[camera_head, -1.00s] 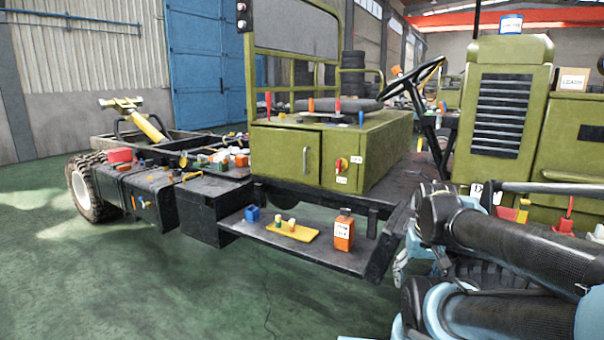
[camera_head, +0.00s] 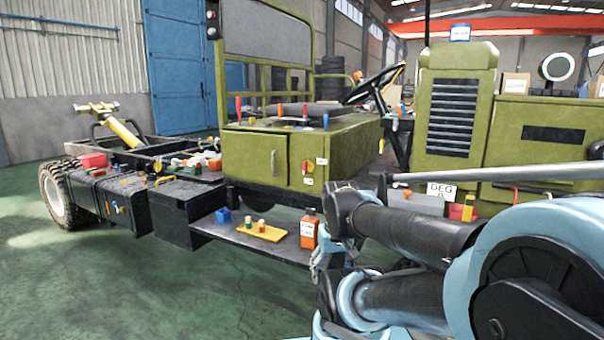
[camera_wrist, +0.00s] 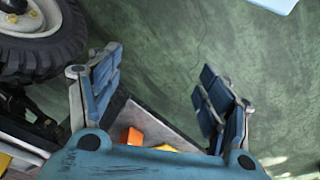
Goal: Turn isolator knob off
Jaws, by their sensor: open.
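The isolator knob (camera_head: 308,168) is a small red and yellow rotary knob on the front of the green cabinet (camera_head: 247,158). Small white labels sit beside and below it; their text and the knob's exact setting are too small to read. The knob does not show in the wrist view. My gripper (camera_wrist: 160,62) is open in the wrist view, with nothing between its blue-padded fingers. It hangs over the side step (camera_wrist: 160,130), apart from the knob. In the head view my arm fills the lower right and my fingers cannot be made out clearly.
A grey bar (camera_head: 490,174) runs above my arm. A tyre (camera_wrist: 40,45) is near my gripper. Green floor (camera_head: 120,270) is clear at left.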

